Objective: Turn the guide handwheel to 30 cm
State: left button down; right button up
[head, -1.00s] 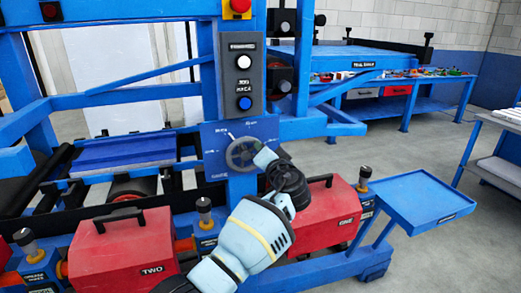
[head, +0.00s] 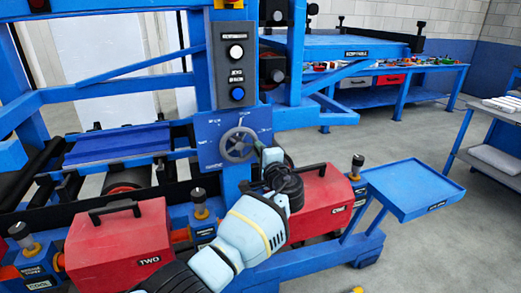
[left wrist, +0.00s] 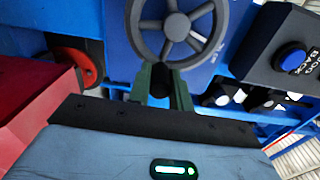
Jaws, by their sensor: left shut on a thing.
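The grey spoked guide handwheel (head: 238,145) is mounted on a blue plate (head: 209,150) with white scale marks, below the button panel. The marks are too small to read. My left gripper (head: 264,154) is at the wheel's lower right edge. In the left wrist view the handwheel (left wrist: 178,27) fills the top middle, and the two fingers of my left gripper (left wrist: 164,88) are shut on its dark round handle (left wrist: 161,82). The fingers hide part of the handle. My right gripper is in neither view.
A grey button panel (head: 231,65) stands above the wheel. Red cases TWO (head: 120,248) and ONE (head: 323,205) sit below on the machine's front. A blue side tray (head: 412,188) is at the right. Open floor lies beyond it.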

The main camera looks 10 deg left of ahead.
pick_arm(q)
jog(key=shift+f+m, duration=0.4)
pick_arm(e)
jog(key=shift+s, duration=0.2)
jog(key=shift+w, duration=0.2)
pick_arm(q)
jog(key=c, duration=1.6)
grip_release()
jog(key=o, duration=0.3)
jog(key=shift+r, duration=0.15)
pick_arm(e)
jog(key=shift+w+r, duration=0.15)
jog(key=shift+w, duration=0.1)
pick_arm(q)
jog(key=p+v, duration=0.1)
jog(key=v, duration=0.7)
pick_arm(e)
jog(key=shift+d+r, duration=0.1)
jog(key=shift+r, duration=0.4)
